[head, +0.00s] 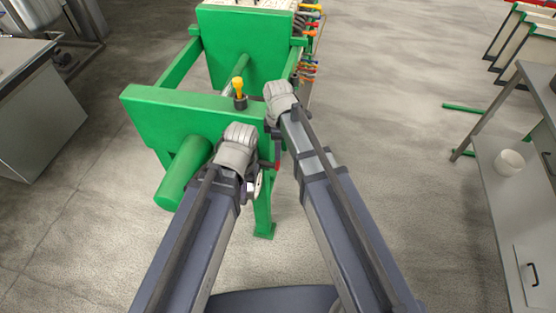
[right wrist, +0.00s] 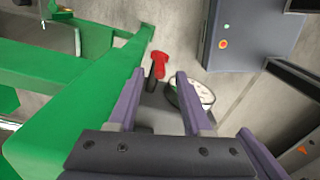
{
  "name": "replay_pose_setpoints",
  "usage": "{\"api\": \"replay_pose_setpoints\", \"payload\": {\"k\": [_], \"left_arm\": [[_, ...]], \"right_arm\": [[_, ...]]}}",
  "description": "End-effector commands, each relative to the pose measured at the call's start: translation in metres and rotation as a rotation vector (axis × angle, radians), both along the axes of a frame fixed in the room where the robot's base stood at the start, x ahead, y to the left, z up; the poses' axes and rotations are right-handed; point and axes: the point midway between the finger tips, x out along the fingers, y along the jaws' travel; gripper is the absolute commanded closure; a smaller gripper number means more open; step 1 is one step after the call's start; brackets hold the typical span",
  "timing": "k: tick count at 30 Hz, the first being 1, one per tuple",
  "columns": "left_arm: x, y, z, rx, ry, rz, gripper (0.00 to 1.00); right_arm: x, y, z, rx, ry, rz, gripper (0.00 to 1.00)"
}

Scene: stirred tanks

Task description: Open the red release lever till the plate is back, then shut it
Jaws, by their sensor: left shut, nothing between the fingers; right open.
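The red lever (right wrist: 159,66) has a dark stem and stands by the end of the green frame in the right wrist view. A small red part, probably the same lever, shows in the head view (head: 278,165). My right gripper (right wrist: 160,77) is open, with the lever seen between its fingertips; contact cannot be told. The green press (head: 185,112) has a broad front plate; I cannot tell which plate the lever releases.
A yellow-knobbed handle (head: 238,88) stands on the press. Several coloured-handled valves (head: 308,40) line its far right side. A metal bench (head: 492,165) with a white bowl (head: 509,162) is on the right. A grey control box (right wrist: 252,35) shows in the wrist view. Floor between is clear.

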Motion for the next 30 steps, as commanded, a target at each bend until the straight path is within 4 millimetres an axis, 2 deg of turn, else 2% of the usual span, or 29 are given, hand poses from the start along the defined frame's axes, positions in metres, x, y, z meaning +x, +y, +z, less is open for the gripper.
{"api": "replay_pose_setpoints", "payload": {"k": [1,9,21,30], "left_arm": [[0.0,0.0,-0.014,0.0,0.0,0.0,1.0],[0.0,0.0,-0.045,0.0,0.0,0.0,1.0],[0.0,0.0,-0.048,0.0,0.0,0.0,1.0],[0.0,0.0,-0.048,0.0,0.0,0.0,1.0]], "right_arm": [[0.0,0.0,-0.014,0.0,0.0,0.0,0.5],[0.0,0.0,-0.045,0.0,0.0,0.0,0.5],[0.0,0.0,-0.048,0.0,0.0,-0.001,0.52],[0.0,0.0,-0.048,0.0,0.0,-0.001,0.85]]}}
